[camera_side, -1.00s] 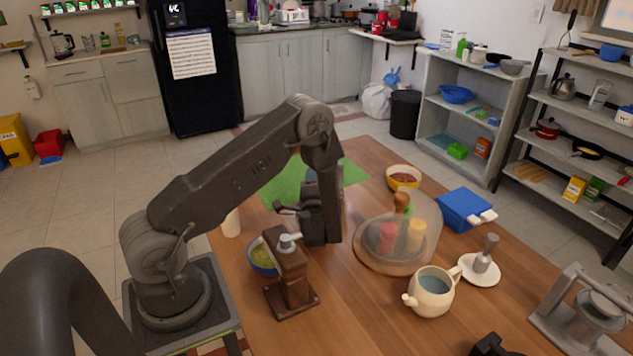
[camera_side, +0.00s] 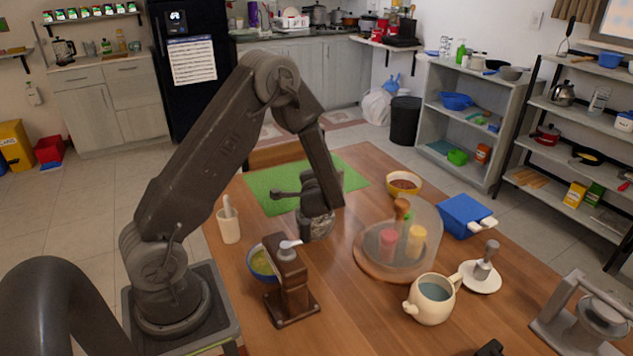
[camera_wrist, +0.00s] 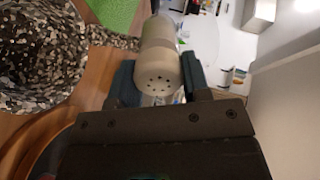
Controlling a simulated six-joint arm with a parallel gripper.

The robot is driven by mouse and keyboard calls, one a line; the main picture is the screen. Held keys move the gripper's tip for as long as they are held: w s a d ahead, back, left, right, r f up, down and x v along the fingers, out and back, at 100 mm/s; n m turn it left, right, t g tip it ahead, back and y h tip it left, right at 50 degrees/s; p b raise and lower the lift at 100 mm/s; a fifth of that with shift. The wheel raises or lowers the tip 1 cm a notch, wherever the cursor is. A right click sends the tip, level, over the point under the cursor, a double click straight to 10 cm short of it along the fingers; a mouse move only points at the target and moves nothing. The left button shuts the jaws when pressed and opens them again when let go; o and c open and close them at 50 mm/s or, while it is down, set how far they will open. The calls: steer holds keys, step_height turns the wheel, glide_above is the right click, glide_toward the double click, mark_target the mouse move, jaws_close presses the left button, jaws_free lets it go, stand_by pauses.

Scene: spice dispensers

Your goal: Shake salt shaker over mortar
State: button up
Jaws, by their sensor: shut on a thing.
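My gripper (camera_wrist: 160,80) is shut on a cream salt shaker (camera_wrist: 156,52), with one dark finger on each side. The shaker's perforated cap faces the wrist camera. The mortar (camera_wrist: 40,50), speckled brown and grey stone, is at the left of the wrist view, beside the shaker and cut off by the frame edge. In the side view my gripper (camera_side: 318,192) is close above the mortar (camera_side: 317,225), which it partly covers. The shaker is not distinguishable there. I cannot tell whether the cap is over the mortar's opening.
A green mat (camera_side: 265,190) lies behind. A wooden grinder (camera_side: 288,285), a blue bowl (camera_side: 255,265) and a cream cup (camera_side: 229,228) are at front left. A glass dome (camera_side: 372,225) over spice dispensers stands to the right, near a teapot (camera_side: 431,300) and blue box (camera_side: 462,215).

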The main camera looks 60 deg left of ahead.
steer(key=shift+r+g+h, duration=0.7)
steer(key=shift+h, duration=0.4)
steer(key=shift+r+g+h, duration=0.35)
steer(key=shift+g+h, duration=0.35)
steer(key=shift+h, duration=0.5)
steer(key=shift+s, duration=0.1)
steer(key=shift+r+g+h, duration=0.3)
steer(key=shift+g+h, duration=0.1)
steer(key=shift+h, duration=0.3)
steer(key=shift+d+r+g+h, duration=0.1)
steer(key=shift+r+g+h, duration=0.8)
steer(key=shift+r+h, duration=0.55)
steer(key=shift+d+r+g+h, duration=0.1)
steer(key=shift+r+g+h, duration=0.5)
steer(key=shift+h, duration=0.45)
steer(key=shift+d+r+g+h, duration=0.1)
steer(key=shift+r+g+h, duration=0.45)
steer(key=shift+h, duration=0.45)
steer(key=shift+r, duration=0.1)
